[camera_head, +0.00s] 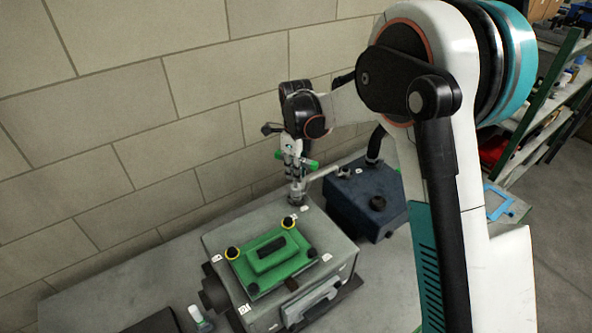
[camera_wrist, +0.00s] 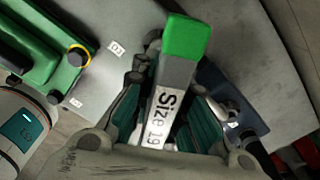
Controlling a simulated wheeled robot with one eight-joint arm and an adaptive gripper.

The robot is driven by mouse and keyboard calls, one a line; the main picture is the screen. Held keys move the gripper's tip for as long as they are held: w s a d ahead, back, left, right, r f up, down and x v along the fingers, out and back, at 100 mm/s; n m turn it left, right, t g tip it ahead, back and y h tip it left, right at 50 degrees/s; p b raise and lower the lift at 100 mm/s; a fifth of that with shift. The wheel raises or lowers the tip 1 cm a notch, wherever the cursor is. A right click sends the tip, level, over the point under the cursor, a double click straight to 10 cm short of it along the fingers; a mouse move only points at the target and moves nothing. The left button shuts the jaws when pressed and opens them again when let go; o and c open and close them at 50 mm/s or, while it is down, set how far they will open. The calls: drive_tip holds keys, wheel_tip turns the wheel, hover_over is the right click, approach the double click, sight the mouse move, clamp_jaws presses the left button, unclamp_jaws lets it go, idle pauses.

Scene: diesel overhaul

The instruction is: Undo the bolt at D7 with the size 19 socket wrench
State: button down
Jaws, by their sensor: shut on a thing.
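My gripper (camera_head: 296,172) is shut on the size 19 socket wrench. In the wrist view the wrench (camera_wrist: 162,118) has a grey body marked "Size 19" and a green end (camera_wrist: 187,37), held between the fingers of my gripper (camera_wrist: 168,88). In the head view the gripper is over the far corner of the grey engine block (camera_head: 225,238), which has a green cover (camera_head: 262,277). A yellow-ringed black bolt (camera_head: 288,222) is on that cover; it also shows in the wrist view (camera_wrist: 78,56). A white label (camera_wrist: 116,48) beside it seems to read D7. The wrench's working end is hidden.
A dark blue box (camera_head: 365,200) stands close behind the block. The stone wall (camera_head: 140,130) is behind the bench. Shelves (camera_head: 560,100) stand at the far right.

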drive_tip(key=n, duration=0.1)
drive_tip(key=n+b, duration=0.1)
drive_tip(key=n, duration=0.1)
drive_tip(key=shift+f, duration=0.25)
drive_tip(key=n+b, duration=0.1)
drive_tip(key=n, duration=0.4)
drive_tip(key=shift+b, duration=0.3)
drive_tip(key=n+b, duration=0.1)
drive_tip(key=n, duration=0.3)
drive_tip(key=shift+r, duration=0.1)
drive_tip(key=n+b, duration=0.1)
drive_tip(key=n, duration=0.7)
drive_tip(key=shift+n+b, duration=0.3)
drive_tip(key=n, duration=0.5)
drive_tip(key=shift+r+b, duration=0.1)
drive_tip(key=shift+b, duration=0.3)
drive_tip(key=n, duration=0.3)
drive_tip(key=shift+s+n, duration=0.1)
drive_tip(key=shift+n, duration=0.2)
drive_tip(key=n+b, duration=0.1)
drive_tip(key=n, duration=0.3)
drive_tip(key=shift+r, duration=0.1)
